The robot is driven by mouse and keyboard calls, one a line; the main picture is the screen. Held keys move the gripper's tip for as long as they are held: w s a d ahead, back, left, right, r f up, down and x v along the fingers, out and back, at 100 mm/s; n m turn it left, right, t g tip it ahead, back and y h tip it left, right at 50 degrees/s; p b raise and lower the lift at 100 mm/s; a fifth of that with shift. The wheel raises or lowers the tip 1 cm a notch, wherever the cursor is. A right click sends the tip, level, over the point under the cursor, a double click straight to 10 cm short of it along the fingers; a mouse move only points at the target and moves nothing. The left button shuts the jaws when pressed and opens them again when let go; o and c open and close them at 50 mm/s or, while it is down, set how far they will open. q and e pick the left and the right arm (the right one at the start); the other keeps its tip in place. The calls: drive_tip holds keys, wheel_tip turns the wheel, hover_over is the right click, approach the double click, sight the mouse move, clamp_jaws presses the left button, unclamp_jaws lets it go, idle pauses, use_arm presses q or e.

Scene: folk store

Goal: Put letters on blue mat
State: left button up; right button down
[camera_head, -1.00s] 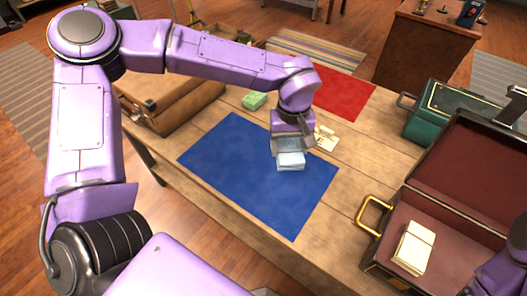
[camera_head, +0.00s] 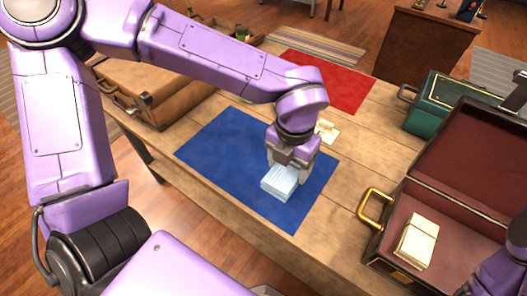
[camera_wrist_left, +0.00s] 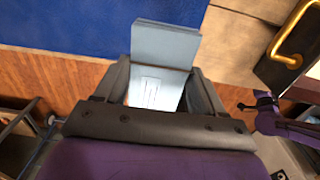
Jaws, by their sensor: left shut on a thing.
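A light blue bundle of letters (camera_head: 280,184) is in my left gripper (camera_head: 289,166), whose fingers are shut on its sides. The bundle is over the right front part of the blue mat (camera_head: 225,150); I cannot tell whether it touches the mat. In the left wrist view the bundle (camera_wrist_left: 160,86) sits between both fingers, with the blue mat (camera_wrist_left: 70,25) beyond. A cream bundle of letters (camera_head: 416,242) lies in the open dark case. Only a purple part of my right arm shows at the lower right; its gripper is not visible.
The open case (camera_head: 395,212) with a brass handle stands at the table's right. A green case (camera_head: 440,105) is behind it. A red mat (camera_head: 335,85) and a small cream item (camera_head: 327,131) lie farther back. A brown suitcase (camera_head: 150,90) stands at the left.

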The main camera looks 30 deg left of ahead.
use_arm(q)
drive_tip(key=w+a+f+p, duration=0.1)
drive_tip(key=w+a+f, duration=0.3)
drive_tip(key=w+a+f+p, duration=0.1)
drive_tip(key=w+a+f, duration=0.2)
drive_tip(key=a+f, duration=0.1)
drive_tip(key=shift+w+f, duration=0.3)
drive_tip(key=shift+w, duration=0.05)
wheel_tip(320, 180, down, 3)
drive_tip(key=shift+f, duration=0.1)
drive_tip(key=o, duration=1.1)
drive_tip(key=shift+f, duration=0.1)
drive_tip(key=shift+c, duration=0.2)
